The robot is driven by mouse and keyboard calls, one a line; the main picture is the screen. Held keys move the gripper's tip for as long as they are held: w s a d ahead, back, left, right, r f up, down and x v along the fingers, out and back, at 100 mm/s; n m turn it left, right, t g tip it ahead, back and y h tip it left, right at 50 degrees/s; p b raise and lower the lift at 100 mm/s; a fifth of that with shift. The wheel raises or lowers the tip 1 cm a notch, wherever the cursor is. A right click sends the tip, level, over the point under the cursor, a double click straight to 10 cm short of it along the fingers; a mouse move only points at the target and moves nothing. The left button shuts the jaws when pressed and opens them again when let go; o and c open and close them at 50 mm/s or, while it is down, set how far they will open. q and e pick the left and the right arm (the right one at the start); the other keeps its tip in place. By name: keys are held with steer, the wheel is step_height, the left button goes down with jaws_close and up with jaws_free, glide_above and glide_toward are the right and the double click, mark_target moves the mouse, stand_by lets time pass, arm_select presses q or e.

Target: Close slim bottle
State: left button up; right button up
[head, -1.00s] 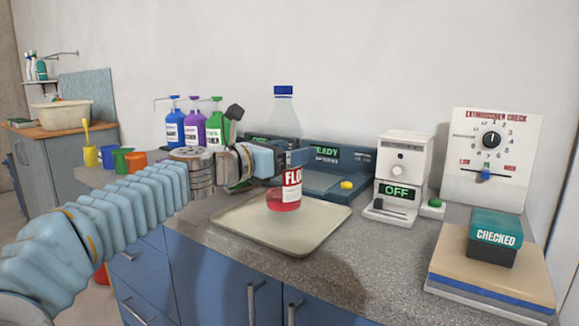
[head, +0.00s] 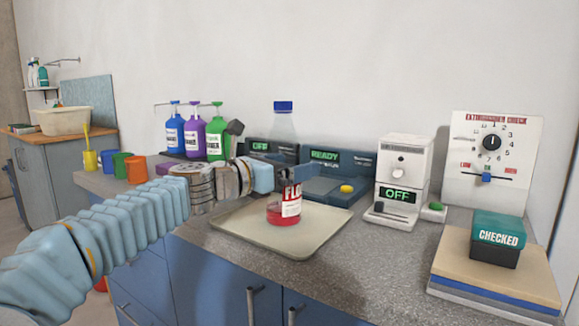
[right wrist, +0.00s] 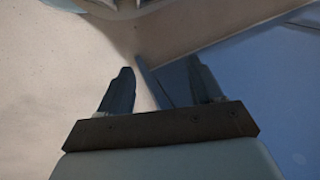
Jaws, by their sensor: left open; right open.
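The slim bottle (head: 285,212) stands upright on the beige tray (head: 244,232). It has a clear upper part, a red and white label and red liquid at the bottom. A blue cap (head: 283,105) sits at its top; how tightly, I cannot tell. My left gripper (head: 291,184) is open, reaching in from the left, with its dark fingers at the bottle's middle, partly hiding it. My right gripper (right wrist: 160,88) is open and empty in the right wrist view. It is not in the head view.
Blue, purple and green pump bottles (head: 195,133) and several coloured cups stand behind my left arm. Blue devices (head: 325,178) are behind the tray. A white device marked OFF (head: 404,170), a dial panel (head: 490,200) and a CHECKED box (head: 497,235) stand right.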

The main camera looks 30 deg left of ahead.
arm_select(q)
steer(key=v, duration=1.2)
steer(key=shift+b, duration=0.3)
steer(key=shift+a, duration=0.1)
